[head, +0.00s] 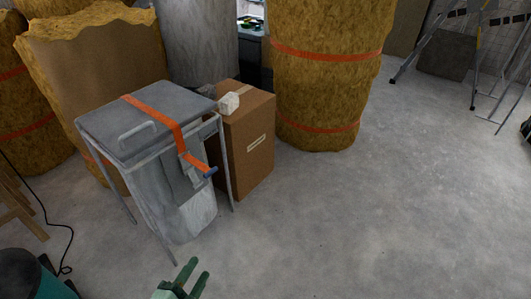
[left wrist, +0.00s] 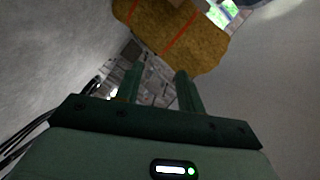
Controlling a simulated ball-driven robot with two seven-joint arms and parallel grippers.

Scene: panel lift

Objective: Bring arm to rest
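My left gripper (head: 198,267) shows at the bottom of the head view, low in front of the grey metal-framed stand. Its two green fingers are apart with nothing between them. In the left wrist view the fingers (left wrist: 160,82) are also spread, with only background between them. The rest of the left arm is out of the head view. My right gripper does not show in either view.
A grey lidded stand (head: 110,130) with an orange strap is nearest. A cardboard box (head: 250,145) with a small pale block (head: 229,103) stands behind it. A strapped yellow roll (head: 325,80) stands further back. The floor (head: 370,220) at right is clear.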

